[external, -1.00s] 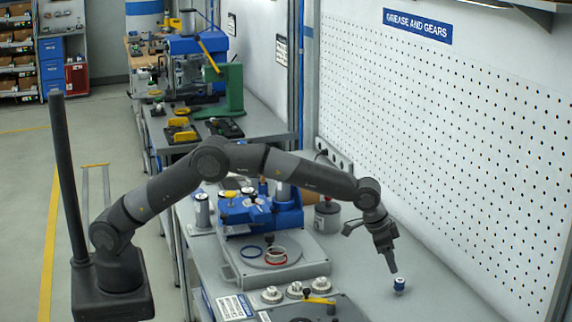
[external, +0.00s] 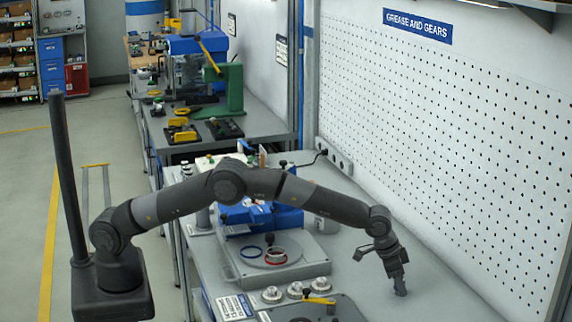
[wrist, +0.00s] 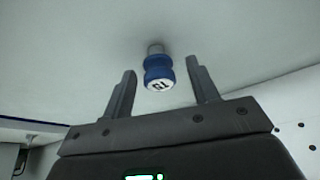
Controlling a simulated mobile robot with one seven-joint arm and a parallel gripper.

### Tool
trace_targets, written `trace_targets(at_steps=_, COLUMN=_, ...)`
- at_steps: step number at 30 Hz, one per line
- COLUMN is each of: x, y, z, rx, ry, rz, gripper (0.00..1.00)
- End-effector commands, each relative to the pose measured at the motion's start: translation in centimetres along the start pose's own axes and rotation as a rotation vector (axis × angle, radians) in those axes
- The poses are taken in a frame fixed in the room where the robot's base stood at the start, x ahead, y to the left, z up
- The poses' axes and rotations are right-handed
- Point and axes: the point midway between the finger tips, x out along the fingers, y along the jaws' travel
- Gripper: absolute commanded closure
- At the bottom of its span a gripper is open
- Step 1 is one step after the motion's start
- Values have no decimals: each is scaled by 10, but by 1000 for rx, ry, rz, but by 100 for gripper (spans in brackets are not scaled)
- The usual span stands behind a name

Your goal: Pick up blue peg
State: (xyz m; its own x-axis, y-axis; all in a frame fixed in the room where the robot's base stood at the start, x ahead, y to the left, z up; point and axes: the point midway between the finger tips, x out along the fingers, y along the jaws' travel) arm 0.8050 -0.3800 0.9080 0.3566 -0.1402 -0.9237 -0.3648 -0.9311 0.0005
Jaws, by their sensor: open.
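The blue peg (wrist: 157,66) shows in the wrist view. It has a blue body, a white top face with dark marks and a grey part at its far end. My gripper (wrist: 161,72) is open, with one finger on each side of the peg and a visible gap on both sides. In the external view my gripper (external: 400,290) points down low over the grey bench near the pegboard. The peg cannot be made out there, as the gripper covers its place.
The bench (external: 440,293) is clear around the gripper. The white pegboard wall (external: 450,150) rises at the right.

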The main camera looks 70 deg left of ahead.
Motion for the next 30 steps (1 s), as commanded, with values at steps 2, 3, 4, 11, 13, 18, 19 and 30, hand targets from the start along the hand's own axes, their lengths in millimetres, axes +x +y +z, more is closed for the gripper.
trace_targets(at_steps=2, x=0, y=0, z=0, rx=0, ry=0, rz=0, gripper=47)
trace_targets(at_steps=3, x=0, y=0, z=0, rx=0, ry=0, rz=0, gripper=51)
trace_targets(at_steps=4, x=0, y=0, z=0, rx=0, ry=0, rz=0, gripper=53)
trace_targets(at_steps=11, x=0, y=0, z=0, rx=0, ry=-1, rz=0, gripper=72)
trace_targets(at_steps=13, x=0, y=0, z=0, rx=0, ry=-1, rz=0, gripper=78)
trace_targets(at_steps=18, x=0, y=0, z=0, rx=0, ry=-1, rz=0, gripper=91)
trace_targets(at_steps=19, x=0, y=0, z=0, rx=0, ry=-1, rz=0, gripper=94)
trace_targets(at_steps=30, x=-6, y=0, z=-3, rx=0, ry=1, rz=0, gripper=94)
